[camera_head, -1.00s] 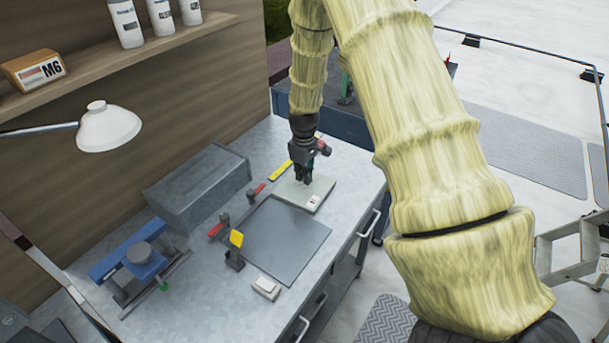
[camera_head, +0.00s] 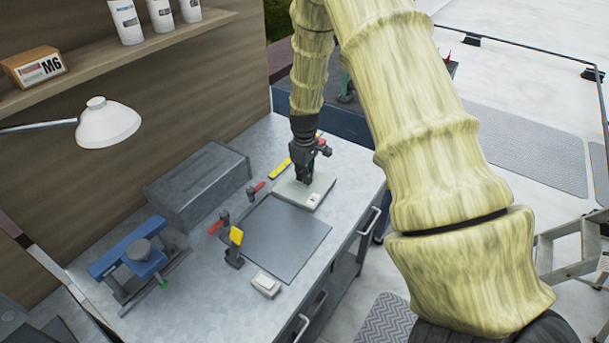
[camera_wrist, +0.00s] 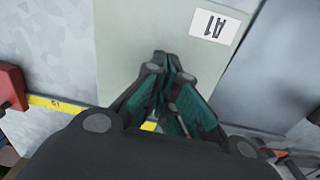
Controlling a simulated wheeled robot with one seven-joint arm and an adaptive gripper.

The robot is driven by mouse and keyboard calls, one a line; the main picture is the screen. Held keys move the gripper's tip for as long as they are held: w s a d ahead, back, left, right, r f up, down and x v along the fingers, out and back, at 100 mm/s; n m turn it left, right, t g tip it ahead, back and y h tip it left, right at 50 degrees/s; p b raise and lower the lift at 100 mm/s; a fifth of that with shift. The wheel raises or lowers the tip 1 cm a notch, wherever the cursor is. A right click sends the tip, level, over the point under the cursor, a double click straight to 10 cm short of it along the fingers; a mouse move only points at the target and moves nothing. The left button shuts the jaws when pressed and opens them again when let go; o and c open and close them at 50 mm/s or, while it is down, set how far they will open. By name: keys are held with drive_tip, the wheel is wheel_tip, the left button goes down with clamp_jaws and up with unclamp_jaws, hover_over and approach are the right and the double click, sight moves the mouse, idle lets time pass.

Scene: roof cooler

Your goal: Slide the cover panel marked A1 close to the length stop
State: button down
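The cover panel marked A1 (camera_head: 290,190) is a pale grey-green plate lying flat on the bench. Its white A1 label (camera_head: 314,199) is near the front corner, and the label also shows in the wrist view (camera_wrist: 214,27). My gripper (camera_head: 306,181) points down at the panel's top face. In the wrist view its fingertips (camera_wrist: 168,62) meet, with nothing seen between them; whether they touch the panel is unclear. A yellow scale strip (camera_wrist: 55,104) runs beside the panel. A red block (camera_wrist: 12,88) sits at its end, apart from the panel, possibly the length stop.
A grey box (camera_head: 198,187), a blue tool (camera_head: 130,250) and a small white block (camera_head: 265,285) stand on the bench. The bench front edge is close to the panel.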

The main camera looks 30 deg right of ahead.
drive_tip(key=shift+f, duration=0.6)
drive_tip(key=shift+w+d, duration=0.1)
drive_tip(key=shift+d, duration=0.25)
drive_tip(key=shift+w+d+b, duration=0.15)
drive_tip(key=shift+w+d, duration=0.6)
drive_tip(key=shift+d, duration=0.9)
drive_tip(key=shift+w+d+b, duration=0.1)
drive_tip(key=shift+w+d, duration=0.6)
drive_tip(key=shift+d, duration=0.9)
drive_tip(key=shift+w+d+b, duration=0.15)
drive_tip(key=shift+w+d, duration=0.6)
drive_tip(key=shift+d, duration=0.9)
drive_tip(key=shift+d, duration=0.15)
drive_tip(key=shift+w+d+b, duration=0.2)
drive_tip(key=shift+w+d, duration=0.35)
drive_tip(key=shift+d, duration=0.6)
drive_tip(key=shift+w+d+b, duration=0.2)
drive_tip(key=shift+w+d, duration=0.35)
drive_tip(key=shift+d, duration=0.55)
drive_tip(key=shift+w+d+b, duration=0.2)
drive_tip(key=shift+w+d, duration=0.35)
drive_tip(key=shift+d, duration=0.6)
drive_tip(key=shift+d, duration=0.1)
